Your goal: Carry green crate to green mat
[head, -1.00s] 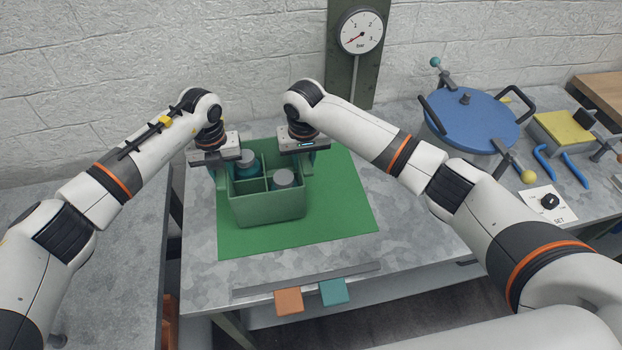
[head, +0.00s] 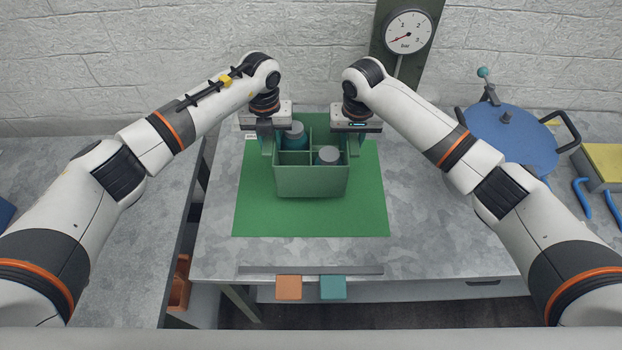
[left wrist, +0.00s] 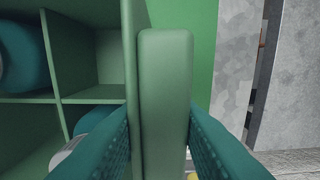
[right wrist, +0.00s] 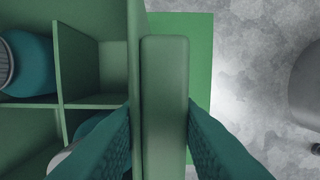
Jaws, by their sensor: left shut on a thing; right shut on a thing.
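The green crate (head: 311,183) is upright over the green mat (head: 311,219), near its middle left to right and towards its back. I cannot tell whether its bottom touches the mat. One teal bottle with a grey cap (head: 294,137) stands in its back left compartment, another (head: 328,157) in the front right one. My left gripper (head: 267,146) is shut on the crate's left side, with a green handle (left wrist: 165,90) between its teal fingers. My right gripper (head: 355,146) is shut on the right side, around the other handle (right wrist: 165,90).
The mat lies on a grey metal table (head: 430,215). An orange tab (head: 289,288) and a teal tab (head: 333,287) are at its front edge. A blue-lidded pot (head: 512,140) stands at right. A gauge (head: 408,32) is behind. A gap separates the left table (head: 130,240).

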